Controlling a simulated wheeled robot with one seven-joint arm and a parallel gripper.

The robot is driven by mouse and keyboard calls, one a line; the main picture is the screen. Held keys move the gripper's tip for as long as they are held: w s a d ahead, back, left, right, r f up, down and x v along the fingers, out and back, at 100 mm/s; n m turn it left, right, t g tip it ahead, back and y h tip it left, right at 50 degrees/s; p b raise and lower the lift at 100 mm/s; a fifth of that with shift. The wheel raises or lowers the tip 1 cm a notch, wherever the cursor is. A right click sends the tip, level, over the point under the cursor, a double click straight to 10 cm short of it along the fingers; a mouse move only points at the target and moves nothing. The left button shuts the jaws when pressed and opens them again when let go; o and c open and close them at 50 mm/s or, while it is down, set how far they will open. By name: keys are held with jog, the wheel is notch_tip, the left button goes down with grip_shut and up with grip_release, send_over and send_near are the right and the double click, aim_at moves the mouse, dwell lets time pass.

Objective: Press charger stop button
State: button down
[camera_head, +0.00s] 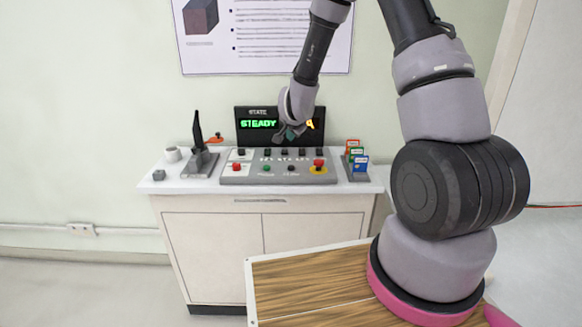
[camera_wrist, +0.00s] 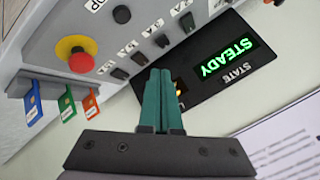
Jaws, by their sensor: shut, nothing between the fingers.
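The grey control panel (camera_head: 250,178) lies on the white cabinet top, with a red button (camera_head: 236,168), a green button (camera_head: 266,168), a black button (camera_head: 291,168) and a red mushroom button (camera_head: 319,166) on a yellow base. In the wrist view the red mushroom button (camera_wrist: 80,62) is at the left, and the black button (camera_wrist: 122,14) is at the top edge beside a partly cut-off label. My gripper (camera_head: 288,134) is shut and empty above the panel's rear row, before the display.
The black display (camera_head: 258,125) reads STEADY in green behind the panel. Coloured cards (camera_head: 358,158) stand in a holder on the right. My wood-topped base is in front of the cabinet.

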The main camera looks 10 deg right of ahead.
aim_at(291, 168)
jog(key=shift+f, duration=4.4)
jog(key=shift+f, duration=0.1)
jog(key=shift+f, duration=0.3)
jog(key=shift+f, duration=0.45)
jog(key=shift+r, duration=0.85)
jog(key=shift+r, duration=2.5)
